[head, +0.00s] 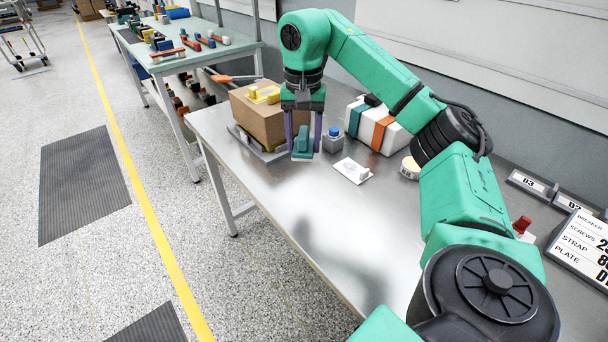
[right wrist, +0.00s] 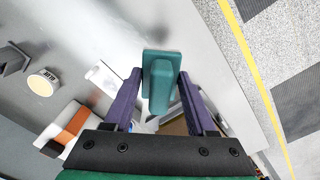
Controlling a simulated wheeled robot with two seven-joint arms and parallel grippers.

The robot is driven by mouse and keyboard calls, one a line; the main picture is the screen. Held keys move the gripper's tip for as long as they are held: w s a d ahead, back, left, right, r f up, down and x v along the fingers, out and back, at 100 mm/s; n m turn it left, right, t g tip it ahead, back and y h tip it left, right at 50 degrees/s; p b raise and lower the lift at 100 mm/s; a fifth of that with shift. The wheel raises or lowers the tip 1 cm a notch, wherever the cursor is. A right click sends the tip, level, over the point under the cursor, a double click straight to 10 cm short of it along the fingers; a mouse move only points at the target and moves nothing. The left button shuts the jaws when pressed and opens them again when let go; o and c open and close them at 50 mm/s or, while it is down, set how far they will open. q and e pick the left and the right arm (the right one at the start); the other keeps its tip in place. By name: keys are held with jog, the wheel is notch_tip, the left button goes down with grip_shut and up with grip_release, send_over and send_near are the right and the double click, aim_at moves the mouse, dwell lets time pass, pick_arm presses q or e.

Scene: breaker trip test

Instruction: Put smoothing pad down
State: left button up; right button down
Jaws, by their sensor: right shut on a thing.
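The smoothing pad (head: 302,154) is a small teal block with a raised grip. It also shows in the right wrist view (right wrist: 160,82), between the two purple fingers. My right gripper (head: 304,143) is shut on the pad's grip and points down over the steel table (head: 300,222). The pad is near the cardboard box, left of a small blue-capped jar. I cannot tell for sure whether its underside touches the table. My left gripper is not in view.
A cardboard box (head: 262,120) with yellow items stands behind the pad. A blue-capped jar (head: 333,140), a white plate (head: 352,170), a white box with coloured bands (head: 390,138) and a tape roll (head: 410,168) are to the right. The table's front middle is clear.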

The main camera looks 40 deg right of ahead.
aim_at(305, 192)
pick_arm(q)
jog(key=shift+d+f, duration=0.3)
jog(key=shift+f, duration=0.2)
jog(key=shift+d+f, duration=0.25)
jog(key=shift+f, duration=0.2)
pick_arm(e)
jog(key=f, duration=1.3)
jog(key=shift+d, duration=0.3)
jog(key=shift+f, duration=0.1)
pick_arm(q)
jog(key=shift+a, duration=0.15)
pick_arm(e)
jog(key=shift+c, duration=1.1)
grip_release()
jog(key=shift+f, duration=0.1)
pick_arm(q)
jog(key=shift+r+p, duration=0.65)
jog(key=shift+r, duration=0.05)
pick_arm(e)
notch_tip(305, 192, up, 12)
jog(key=shift+r, duration=0.2)
